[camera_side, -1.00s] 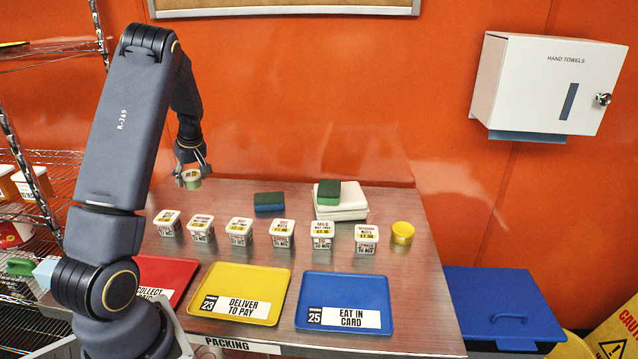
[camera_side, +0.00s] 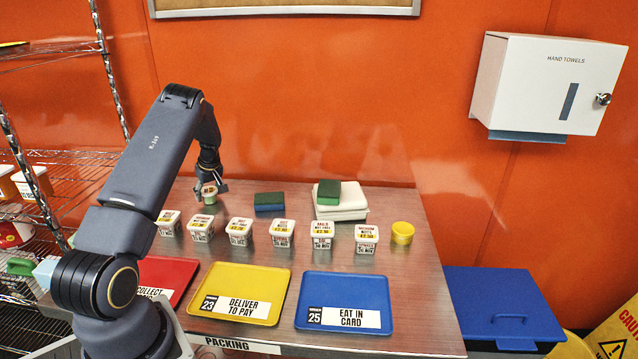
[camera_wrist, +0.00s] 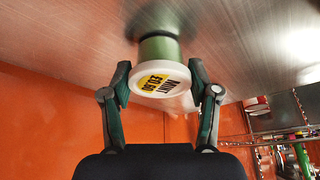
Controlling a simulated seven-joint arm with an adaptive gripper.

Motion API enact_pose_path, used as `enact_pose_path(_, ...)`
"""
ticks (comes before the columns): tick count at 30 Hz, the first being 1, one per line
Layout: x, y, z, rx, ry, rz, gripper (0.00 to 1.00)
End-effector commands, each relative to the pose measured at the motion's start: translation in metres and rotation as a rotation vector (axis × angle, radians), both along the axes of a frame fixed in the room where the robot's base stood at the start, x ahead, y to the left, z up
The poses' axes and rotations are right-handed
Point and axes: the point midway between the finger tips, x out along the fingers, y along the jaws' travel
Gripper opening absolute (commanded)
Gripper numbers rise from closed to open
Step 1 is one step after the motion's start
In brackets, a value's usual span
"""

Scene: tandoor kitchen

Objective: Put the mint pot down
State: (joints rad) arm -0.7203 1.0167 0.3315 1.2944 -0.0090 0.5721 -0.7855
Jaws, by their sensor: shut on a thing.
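The mint pot (camera_wrist: 159,50) is a small green round pot with a pale lid. Its label reads MINT in the wrist view. My gripper (camera_side: 209,190) is shut on it, with one finger on each side of the pot. In the side view the mint pot (camera_side: 209,193) is at the back left of the steel table (camera_side: 420,290), behind the row of white tubs. It is upright and low over the table; I cannot tell whether its base touches the surface.
White labelled tubs (camera_side: 239,231) stand in a row in front of the pot. Green and dark sponges (camera_side: 269,199) lie to its right. Red, yellow (camera_side: 240,291) and blue (camera_side: 345,302) trays lie at the front.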

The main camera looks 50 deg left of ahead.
Motion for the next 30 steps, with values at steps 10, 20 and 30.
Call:
enact_pose_path(10,0.000,0.000,-0.003,0.000,0.000,0.000,0.73)
enact_pose_path(20,0.000,0.000,-0.003,0.000,0.001,0.000,0.85)
enact_pose_path(30,0.002,-0.011,0.029,0.002,-0.003,-0.001,0.85)
